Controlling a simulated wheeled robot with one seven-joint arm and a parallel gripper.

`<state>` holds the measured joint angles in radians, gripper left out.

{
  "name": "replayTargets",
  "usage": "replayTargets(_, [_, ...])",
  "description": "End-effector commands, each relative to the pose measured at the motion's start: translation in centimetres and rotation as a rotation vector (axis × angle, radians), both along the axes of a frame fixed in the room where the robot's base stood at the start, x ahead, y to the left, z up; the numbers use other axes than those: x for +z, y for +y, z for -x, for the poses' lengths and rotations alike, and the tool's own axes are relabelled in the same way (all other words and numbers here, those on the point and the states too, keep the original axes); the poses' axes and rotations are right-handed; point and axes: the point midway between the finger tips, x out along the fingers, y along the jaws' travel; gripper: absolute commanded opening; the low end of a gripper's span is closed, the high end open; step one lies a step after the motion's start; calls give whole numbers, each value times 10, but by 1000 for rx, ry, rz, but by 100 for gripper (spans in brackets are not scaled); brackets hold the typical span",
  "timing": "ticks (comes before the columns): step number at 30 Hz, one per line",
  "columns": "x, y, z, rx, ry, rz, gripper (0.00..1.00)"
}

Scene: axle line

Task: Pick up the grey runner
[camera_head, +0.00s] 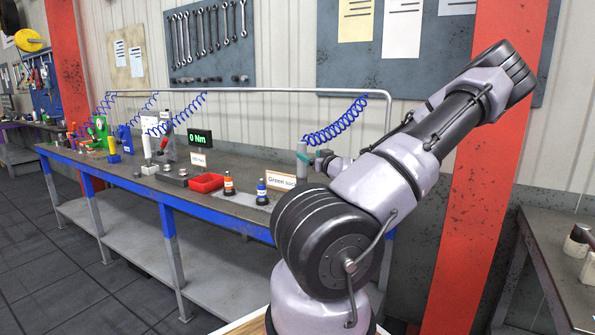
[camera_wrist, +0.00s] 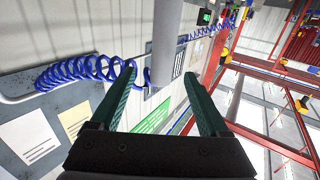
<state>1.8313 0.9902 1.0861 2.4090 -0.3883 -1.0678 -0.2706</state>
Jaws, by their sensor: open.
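The grey runner (camera_head: 302,165) is a plain grey cylinder hanging upright under a blue coiled hose, above the right part of the bench. In the wrist view the grey runner (camera_wrist: 167,40) comes down from the top edge, and its lower end shows in the gap between my two teal fingers. My gripper (camera_wrist: 160,74) is open, with a finger on each side of the cylinder in this view. I cannot tell whether either finger touches it. In the head view my gripper (camera_head: 305,157) is small and beside the runner, partly hidden by my arm.
The blue coiled hose (camera_head: 335,121) hangs from a grey rail (camera_head: 290,91). Below are a "Green soc…" sign (camera_head: 282,180), partly hidden by my arm, blue and orange-capped bottles, and a red tray (camera_head: 206,182) on the workbench (camera_head: 130,165). A red post (camera_head: 490,170) stands at right.

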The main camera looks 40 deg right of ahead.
Motion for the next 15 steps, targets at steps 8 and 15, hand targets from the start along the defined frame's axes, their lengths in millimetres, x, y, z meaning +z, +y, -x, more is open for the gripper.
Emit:
replayTargets(8, [-1, -7, -41, 4, 2, 0, 79])
replayTargets(15, [-3, -9, -64, 5, 3, -3, 79])
